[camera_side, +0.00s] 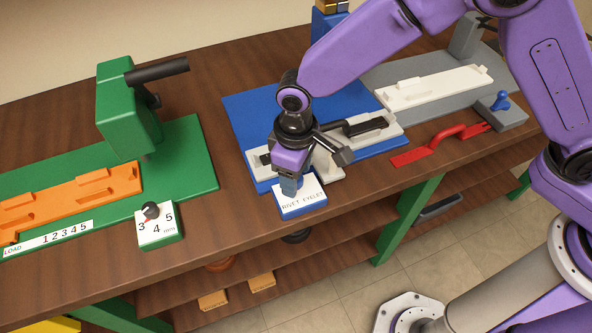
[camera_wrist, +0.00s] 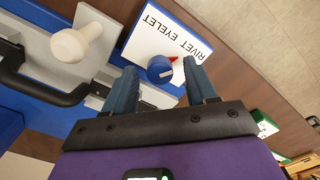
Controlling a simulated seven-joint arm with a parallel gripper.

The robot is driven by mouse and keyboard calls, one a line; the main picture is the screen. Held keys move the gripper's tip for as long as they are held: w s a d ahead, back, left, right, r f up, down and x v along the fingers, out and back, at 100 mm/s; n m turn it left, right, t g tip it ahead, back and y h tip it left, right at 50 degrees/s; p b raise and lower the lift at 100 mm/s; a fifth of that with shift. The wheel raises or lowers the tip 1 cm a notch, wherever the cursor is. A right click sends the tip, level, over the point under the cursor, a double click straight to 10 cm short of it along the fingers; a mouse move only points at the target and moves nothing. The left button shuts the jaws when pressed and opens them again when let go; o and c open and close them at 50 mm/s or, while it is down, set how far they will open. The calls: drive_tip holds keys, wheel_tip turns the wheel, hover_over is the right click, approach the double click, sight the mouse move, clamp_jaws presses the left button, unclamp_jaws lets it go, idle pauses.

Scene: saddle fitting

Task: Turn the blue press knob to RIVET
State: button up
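The blue press knob (camera_wrist: 160,69) sits on a white label plate (camera_wrist: 158,40) lettered RIVET and EYELET. A red pointer at its edge points up and right in the wrist view, towards the RIVET side; I cannot tell whether it lines up with the word. My gripper (camera_wrist: 163,77) is open, with one finger on each side of the knob and a visible gap to each. In the side view my gripper (camera_side: 289,188) reaches down over the blue box with the label plate (camera_side: 302,201), and hides the knob.
Behind my gripper is a blue base (camera_side: 245,110) with a pale fixture and black handle (camera_side: 365,127). A green press (camera_side: 127,108) with a numbered dial (camera_side: 157,224) stands left. A red handled tool (camera_side: 440,143) lies right. The bench's front edge is close to the knob box.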

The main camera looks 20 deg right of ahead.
wheel_tip(320, 180, up, 17)
drive_tip(key=shift+r, duration=0.2)
idle(0.5)
idle(0.4)
drive_tip(key=s+d+f+n, duration=0.1)
drive_tip(key=s+d, duration=0.5)
drive_tip(key=d, duration=0.5)
drive_tip(key=s+d+f+n, duration=0.1)
drive_tip(key=s+d, duration=0.6)
drive_tip(key=d, duration=0.4)
drive_tip(key=s+d+f+n, duration=0.1)
drive_tip(key=s+d, duration=0.6)
drive_tip(key=d, duration=0.4)
drive_tip(key=shift+f+n, duration=0.3)
drive_tip(key=shift+n, duration=0.1)
